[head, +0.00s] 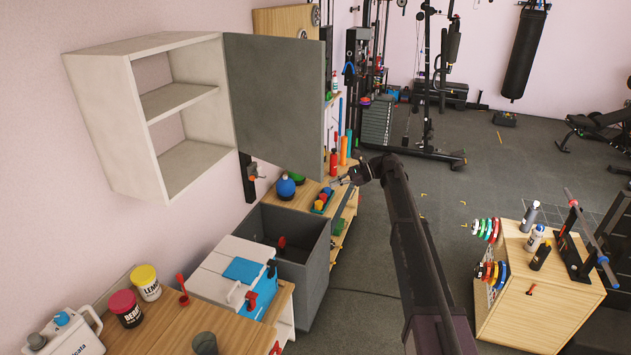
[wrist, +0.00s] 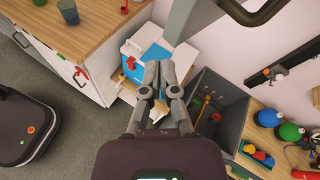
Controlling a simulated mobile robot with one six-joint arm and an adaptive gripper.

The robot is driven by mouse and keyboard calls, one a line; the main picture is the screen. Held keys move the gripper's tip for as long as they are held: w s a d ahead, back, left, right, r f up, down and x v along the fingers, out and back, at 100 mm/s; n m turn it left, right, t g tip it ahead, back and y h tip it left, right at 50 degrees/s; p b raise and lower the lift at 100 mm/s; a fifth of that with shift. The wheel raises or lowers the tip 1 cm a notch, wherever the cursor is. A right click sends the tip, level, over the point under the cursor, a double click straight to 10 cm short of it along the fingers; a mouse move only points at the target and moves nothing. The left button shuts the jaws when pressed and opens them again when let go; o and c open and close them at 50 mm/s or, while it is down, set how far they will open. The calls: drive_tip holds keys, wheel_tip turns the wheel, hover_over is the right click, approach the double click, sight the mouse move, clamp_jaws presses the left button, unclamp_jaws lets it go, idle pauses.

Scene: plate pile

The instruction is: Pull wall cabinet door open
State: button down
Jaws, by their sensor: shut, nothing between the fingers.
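The white wall cabinet (head: 122,110) hangs on the left wall in the head view. Its inside shows two bare compartments split by one shelf. Its grey door (head: 280,95) is swung wide open to the right, hinged at the cabinet's right side. My gripper (head: 343,181) is to the right of the door's lower free corner in the head view, apart from it. In the wrist view my gripper (wrist: 158,66) has its fingertips together with nothing between them. A dark curved bar (wrist: 255,14), possibly the door's handle, crosses the top right of the wrist view.
Below the cabinet are a wooden counter (head: 150,335) with tubs, a white-and-blue cooler (head: 215,262) and an open grey bin (head: 322,262). A wooden shelf unit (head: 352,205) with balls stands behind. A wooden cabinet (head: 545,300) stands right. Floor between is largely clear.

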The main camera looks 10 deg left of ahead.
drive_tip(key=s+a+f+m+t+h+b, duration=0.1)
drive_tip(key=s+a+f+t+b, duration=0.1)
drive_tip(key=s+a+f+t, duration=0.4)
drive_tip(key=w+a+r+m+t+h, duration=0.2)
drive_tip(key=a+r+m+t+h, duration=0.4)
drive_tip(key=r+m+t, duration=0.7)
drive_tip(key=s+f+m+t+h, duration=0.1)
drive_tip(key=s+f+m+h, duration=0.1)
drive_tip(key=s+m+h, duration=1)
drive_tip(key=m+h+p, duration=0.1)
drive_tip(key=m+h, duration=0.1)
drive_tip(key=m, duration=0.1)
drive_tip(key=shift+s+f+m+t, duration=0.15)
drive_tip(key=shift+f+m+t, duration=0.25)
drive_tip(key=shift+w, duration=0.2)
